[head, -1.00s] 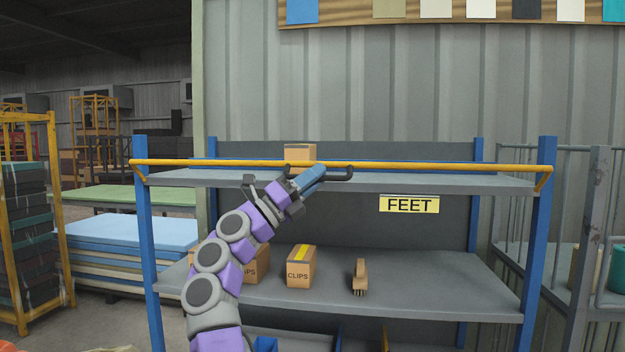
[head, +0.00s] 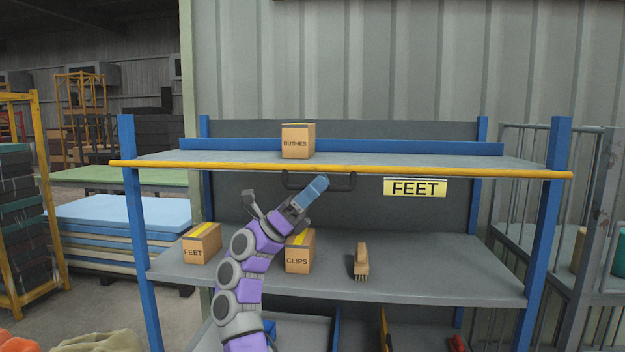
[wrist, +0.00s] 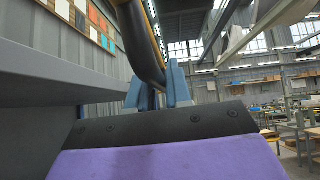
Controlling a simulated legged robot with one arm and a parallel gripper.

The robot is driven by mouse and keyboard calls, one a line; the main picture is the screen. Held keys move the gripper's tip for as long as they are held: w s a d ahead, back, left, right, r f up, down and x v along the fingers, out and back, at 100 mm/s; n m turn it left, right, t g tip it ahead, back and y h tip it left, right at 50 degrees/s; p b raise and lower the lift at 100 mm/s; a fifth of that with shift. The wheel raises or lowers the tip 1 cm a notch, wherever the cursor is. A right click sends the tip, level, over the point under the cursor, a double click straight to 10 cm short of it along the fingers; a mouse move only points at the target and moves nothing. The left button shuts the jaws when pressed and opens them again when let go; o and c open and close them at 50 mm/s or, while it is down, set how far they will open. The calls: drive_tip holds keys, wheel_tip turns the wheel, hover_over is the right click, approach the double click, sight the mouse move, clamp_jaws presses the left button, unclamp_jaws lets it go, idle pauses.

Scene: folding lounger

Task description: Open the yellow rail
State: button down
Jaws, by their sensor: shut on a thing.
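The yellow rail (head: 230,166) runs across the front of the top shelf, level with its front edge, and reaches past both blue posts. A black handle (head: 345,188) hangs under its middle. My gripper (head: 320,183) has blue fingers and reaches up to the handle from below. In the wrist view my gripper (wrist: 157,87) is shut on the black handle (wrist: 138,45), which rises between the fingers. The exact contact is partly hidden by the fingers.
A box marked BUSHES (head: 298,140) sits on the top shelf (head: 400,158). A FEET box (head: 201,243), a CLIPS box (head: 300,252) and a brush (head: 361,262) are on the middle shelf (head: 440,287). A wire cage (head: 590,215) stands at right.

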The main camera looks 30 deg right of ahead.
drive_tip(key=shift+w+d+f, duration=0.2)
drive_tip(key=shift+w+f, duration=0.1)
drive_tip(key=shift+f, duration=0.3)
drive_tip(key=shift+w+d+f, duration=0.15)
drive_tip(key=shift+w+f, duration=0.1)
drive_tip(key=shift+f, duration=0.45)
drive_tip(key=c, duration=1.5)
unclamp_jaws()
drive_tip(key=o, duration=0.3)
drive_tip(key=shift+w+d, duration=0.2)
drive_tip(key=shift+o, duration=0.2)
drive_tip(key=shift+s, duration=0.1)
